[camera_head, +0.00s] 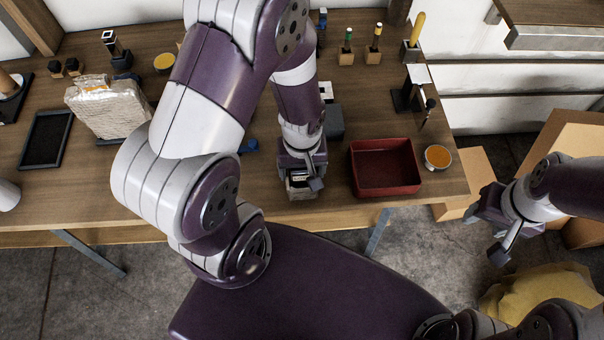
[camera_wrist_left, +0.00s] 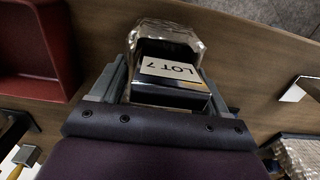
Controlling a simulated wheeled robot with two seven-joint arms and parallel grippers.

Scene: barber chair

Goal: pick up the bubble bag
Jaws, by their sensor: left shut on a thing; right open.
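A small silvery bubble bag (camera_head: 301,191) is at the front edge of the table, under my left gripper (camera_head: 303,172). In the left wrist view the crinkled bag (camera_wrist_left: 165,28) sits between the fingers of my left gripper (camera_wrist_left: 164,88), with a white "LOT 7" label and a dark glossy block on its near side. My left gripper is shut on it; the exact contact is partly hidden. I cannot tell whether the bag is clear of the table. My right gripper (camera_head: 490,230) is open and empty, off the table's right end.
A red tray (camera_head: 386,188) stands close to the right of the bag, with an orange-topped round tin (camera_head: 437,157) beyond it. A large bubble-wrapped bundle (camera_head: 108,110) and a black tray (camera_head: 46,140) are at the left. My left arm hides the table's middle.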

